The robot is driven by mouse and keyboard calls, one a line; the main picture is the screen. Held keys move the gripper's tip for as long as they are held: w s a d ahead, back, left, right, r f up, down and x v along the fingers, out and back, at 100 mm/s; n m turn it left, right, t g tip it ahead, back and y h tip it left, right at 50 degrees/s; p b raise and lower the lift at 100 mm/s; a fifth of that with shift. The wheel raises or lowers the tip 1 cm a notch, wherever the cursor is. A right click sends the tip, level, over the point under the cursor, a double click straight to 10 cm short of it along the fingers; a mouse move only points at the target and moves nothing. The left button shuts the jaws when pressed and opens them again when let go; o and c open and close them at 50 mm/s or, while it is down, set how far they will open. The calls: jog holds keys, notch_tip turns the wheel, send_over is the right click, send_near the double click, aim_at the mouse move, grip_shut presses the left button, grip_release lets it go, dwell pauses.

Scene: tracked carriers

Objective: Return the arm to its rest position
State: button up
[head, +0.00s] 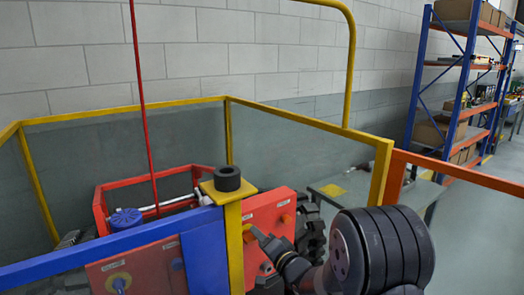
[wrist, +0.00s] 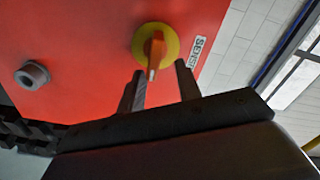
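My gripper (wrist: 160,68) is open and empty in the wrist view, its two dark fingers apart. Beyond the fingertips, an orange knob (wrist: 154,50) on a yellow disc (wrist: 140,40) sits on a red panel (wrist: 80,50). The knob's lower end shows in the gap between the fingers, with space on both sides; I cannot tell how far it is in depth. My dark arm reaches there from the lower right.
A yellow post (head: 234,250) with a black ring (head: 227,178) on top stands left of my gripper. A blue rail (head: 110,248) and an orange rail (head: 460,173) edge the enclosure. A grey knob (wrist: 32,75) is on the red panel. Shelving (head: 460,90) stands far right.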

jog(key=n, duration=0.2)
jog(key=n+b, duration=0.1)
jog(key=n, duration=0.1)
jog(key=n+b, duration=0.1)
jog(key=n, duration=0.1)
jog(key=shift+s+a+r+n, duration=0.2)
jog(key=shift+a+r+n, duration=0.1)
jog(key=shift+a+r, duration=0.1)
jog(key=n, duration=0.2)
jog(key=n+b, duration=0.1)
jog(key=n, duration=0.2)
jog(key=shift+s+a+r+n, duration=0.15)
jog(key=shift+s+a+n, duration=0.15)
jog(key=shift+a+n, duration=0.1)
jog(key=shift+s+d, duration=0.3)
jog(key=shift+s, duration=0.1)
